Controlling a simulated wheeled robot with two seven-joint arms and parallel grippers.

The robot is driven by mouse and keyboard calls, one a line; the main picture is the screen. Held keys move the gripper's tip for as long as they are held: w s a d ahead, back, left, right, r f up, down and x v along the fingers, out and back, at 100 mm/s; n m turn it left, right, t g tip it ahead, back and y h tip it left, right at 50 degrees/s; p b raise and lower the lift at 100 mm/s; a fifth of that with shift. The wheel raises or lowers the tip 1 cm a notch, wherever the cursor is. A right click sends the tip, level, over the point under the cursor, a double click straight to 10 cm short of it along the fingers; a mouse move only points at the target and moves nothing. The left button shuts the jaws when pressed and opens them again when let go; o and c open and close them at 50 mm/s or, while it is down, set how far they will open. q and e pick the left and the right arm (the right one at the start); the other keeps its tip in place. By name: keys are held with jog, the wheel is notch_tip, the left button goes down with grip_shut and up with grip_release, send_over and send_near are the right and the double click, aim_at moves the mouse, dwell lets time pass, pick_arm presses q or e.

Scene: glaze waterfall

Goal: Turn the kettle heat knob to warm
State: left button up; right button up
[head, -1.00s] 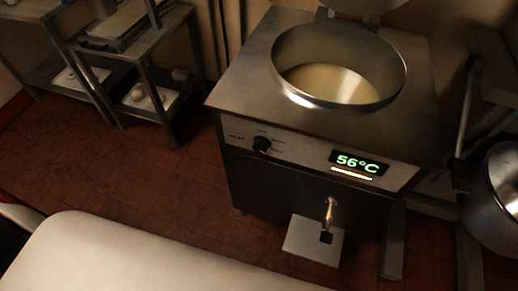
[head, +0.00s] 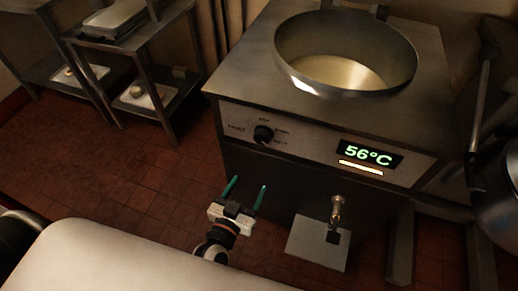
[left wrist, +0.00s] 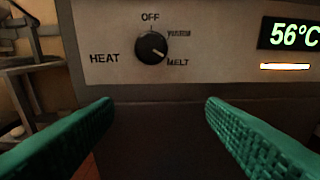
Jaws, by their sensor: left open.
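The heat knob (head: 263,133) is a small black dial on the front panel of the steel kettle (head: 228,93). In the left wrist view the knob (left wrist: 151,47) sits between the labels HEAT, OFF, MELT and a blurred one at upper right. Its light mark points to the lower right, toward MELT. A display (head: 369,153) reads 56°C, with a lit bar under it. My left gripper (head: 246,187), with green fingers, is open and empty, below and in front of the knob, not touching it. My right gripper is not in view.
A spout (head: 337,212) sticks out low on the kettle front, right of my gripper, above a grey plate (head: 318,243). A steel shelf rack (head: 160,90) stands at the left. A round steel vessel (head: 500,185) is at the right edge. The tiled floor at left is clear.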

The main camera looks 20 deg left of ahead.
aim_at(260, 141)
pick_arm(q)
jog(key=shift+n+t+y, duration=0.3)
jog(key=shift+t, duration=0.2)
jog(key=w+r, duration=0.1)
jog(key=w, duration=0.3)
jog(key=w+r, duration=0.1)
jog(key=w, duration=0.3)
jog(key=w+r+p, duration=0.1)
jog(key=w+r, duration=0.1)
jog(key=w, duration=0.2)
jog(key=shift+w+a, duration=0.1)
jog(key=shift+a, duration=0.15)
jog(key=c, duration=1)
